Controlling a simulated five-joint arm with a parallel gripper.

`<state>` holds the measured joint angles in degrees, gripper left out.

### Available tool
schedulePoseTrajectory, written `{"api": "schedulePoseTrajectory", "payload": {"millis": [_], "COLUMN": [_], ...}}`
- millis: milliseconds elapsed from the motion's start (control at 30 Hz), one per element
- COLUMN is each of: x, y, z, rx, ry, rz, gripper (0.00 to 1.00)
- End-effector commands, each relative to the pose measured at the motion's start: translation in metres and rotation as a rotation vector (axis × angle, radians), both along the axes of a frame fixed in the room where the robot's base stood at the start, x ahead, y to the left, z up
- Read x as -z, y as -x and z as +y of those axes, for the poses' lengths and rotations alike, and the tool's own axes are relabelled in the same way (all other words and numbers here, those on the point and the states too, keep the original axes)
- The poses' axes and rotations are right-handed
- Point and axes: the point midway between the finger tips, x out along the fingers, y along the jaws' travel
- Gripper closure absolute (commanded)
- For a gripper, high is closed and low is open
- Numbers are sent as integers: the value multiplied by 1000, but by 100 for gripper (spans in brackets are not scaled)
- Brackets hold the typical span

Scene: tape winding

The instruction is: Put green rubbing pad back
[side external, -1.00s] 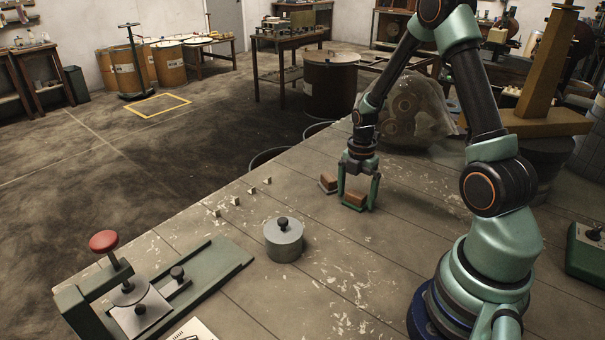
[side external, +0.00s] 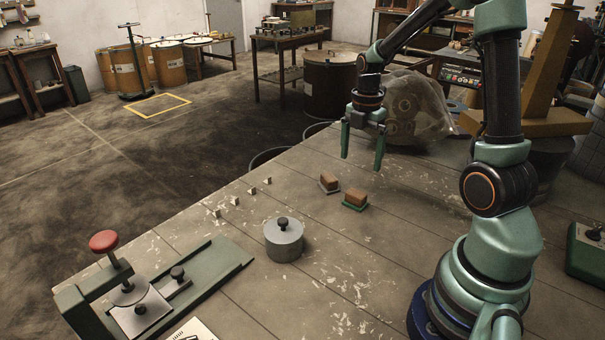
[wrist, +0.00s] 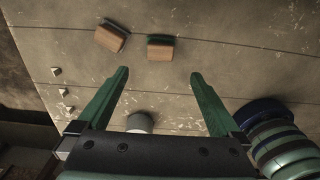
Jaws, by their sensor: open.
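The green rubbing pad (side external: 355,201) has a brown wooden block on top and a green base. It lies flat on the table, and it also shows in the wrist view (wrist: 160,48). A second pad (side external: 329,183) with a brown block and a grey base lies just left of it, apart from it; it also shows in the wrist view (wrist: 111,37). My gripper (side external: 362,160) is open and empty, raised above the table near the pads. In the wrist view its fingers (wrist: 158,75) are spread, with both pads beyond the tips.
A grey lidded pot (side external: 284,243) with a black knob stands front of the pads. Several small pale blocks (side external: 235,200) lie along the left table edge. A green press with a red knob (side external: 104,241) stands front left. A clear bag (side external: 415,105) sits behind the gripper.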

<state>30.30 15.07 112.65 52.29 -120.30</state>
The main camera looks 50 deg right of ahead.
Motion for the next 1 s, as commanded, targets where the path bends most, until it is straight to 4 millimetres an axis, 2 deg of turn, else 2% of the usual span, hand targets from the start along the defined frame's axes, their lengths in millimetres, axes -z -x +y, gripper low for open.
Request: {"api": "schedulePoseTrajectory", "payload": {"millis": [133, 233, 433, 600, 800, 1000], "x": [-13, -30, -70, -95, -115, -122], "y": [-2, -5, -3, 8, 28, 42], "z": [8, 26, 77, 120, 163, 188], "rx": [51, 168, 531, 853, 1213, 1456], "ry": [10, 23, 13, -59, -209, -342], "rz": [-18, -57, -183, -286, -370, -389], "gripper": [0, 0, 0, 0, 0, 0]}}
